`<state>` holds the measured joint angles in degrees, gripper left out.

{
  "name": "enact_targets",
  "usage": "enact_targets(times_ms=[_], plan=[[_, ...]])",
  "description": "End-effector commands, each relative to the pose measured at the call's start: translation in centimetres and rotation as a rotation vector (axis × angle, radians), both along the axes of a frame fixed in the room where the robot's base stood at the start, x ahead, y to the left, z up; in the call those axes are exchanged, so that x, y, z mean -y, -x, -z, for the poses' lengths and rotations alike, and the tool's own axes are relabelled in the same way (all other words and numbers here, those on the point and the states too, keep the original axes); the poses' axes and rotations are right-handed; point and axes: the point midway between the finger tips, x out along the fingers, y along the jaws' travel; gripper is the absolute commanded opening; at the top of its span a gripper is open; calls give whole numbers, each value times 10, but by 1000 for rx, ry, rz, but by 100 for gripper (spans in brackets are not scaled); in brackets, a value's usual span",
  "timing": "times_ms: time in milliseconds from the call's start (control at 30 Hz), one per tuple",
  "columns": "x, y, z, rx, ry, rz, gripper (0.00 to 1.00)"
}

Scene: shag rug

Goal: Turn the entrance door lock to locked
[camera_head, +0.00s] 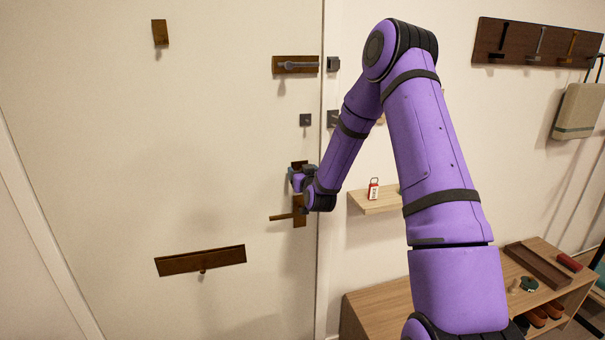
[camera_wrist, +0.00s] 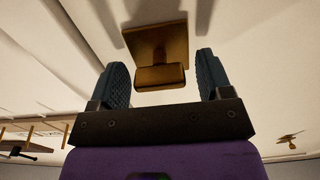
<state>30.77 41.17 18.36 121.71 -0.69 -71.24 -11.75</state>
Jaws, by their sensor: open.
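The entrance door (camera_head: 215,130) is pale and looks closed. Its lock is a brass plate (camera_wrist: 157,38) with a blocky thumb-turn (camera_wrist: 160,77), seen close up in the wrist view. The thumb-turn's wide side runs across that picture, from finger to finger. My gripper (camera_wrist: 161,62) is open, with one dark ribbed finger on each side of the thumb-turn. A gap shows on both sides, so the fingers appear not to touch it. In the head view my gripper (camera_head: 294,178) is at the door's right edge, above the lever handle (camera_head: 285,215), and hides most of the lock plate.
A letter slot (camera_head: 200,261) is lower left. Right of the door are a small shelf (camera_head: 378,203) with a red tag-like item, a bench (camera_head: 375,305) and a hook rack (camera_head: 535,42).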

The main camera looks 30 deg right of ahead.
Motion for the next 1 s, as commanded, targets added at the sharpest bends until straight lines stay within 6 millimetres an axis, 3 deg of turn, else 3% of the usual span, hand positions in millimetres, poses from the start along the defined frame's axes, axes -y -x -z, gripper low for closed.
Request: enact_targets(times_ms=[167, 300, 400, 733, 1000], plan=[[0, 0, 0, 0, 0, 0, 72], [0, 0, 0, 0, 0, 0, 40], [0, 0, 0, 1, 0, 0, 23], [-1, 0, -1, -11, 43, -2, 23], [-3, -1, -1, -56, 203, -3, 23]])
